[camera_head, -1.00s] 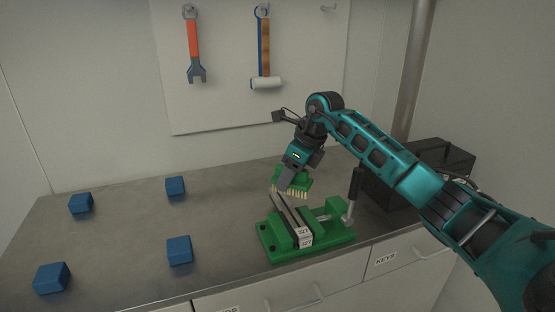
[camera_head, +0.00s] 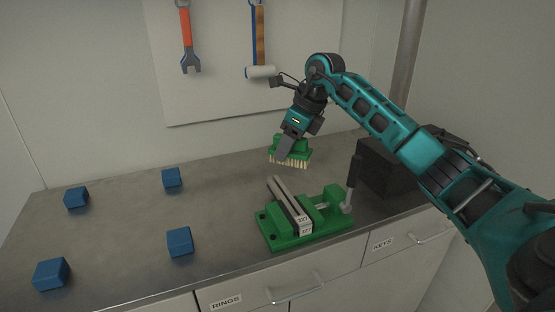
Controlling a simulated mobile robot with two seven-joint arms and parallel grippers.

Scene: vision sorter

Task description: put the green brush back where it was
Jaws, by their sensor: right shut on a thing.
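The green brush (camera_head: 291,158) has a green back and pale bristles that point down. My right gripper (camera_head: 288,148) is shut on the brush from above. It holds the brush in the air above and behind the green vise (camera_head: 328,212), apart from it. The gripper hides part of the brush's back. My left gripper is not in view.
Several blue blocks, one of them at the front (camera_head: 180,241), stand on the left of the grey worktop (camera_head: 120,222). A black box (camera_head: 385,168) stands at the right. Labelled drawers are in front.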

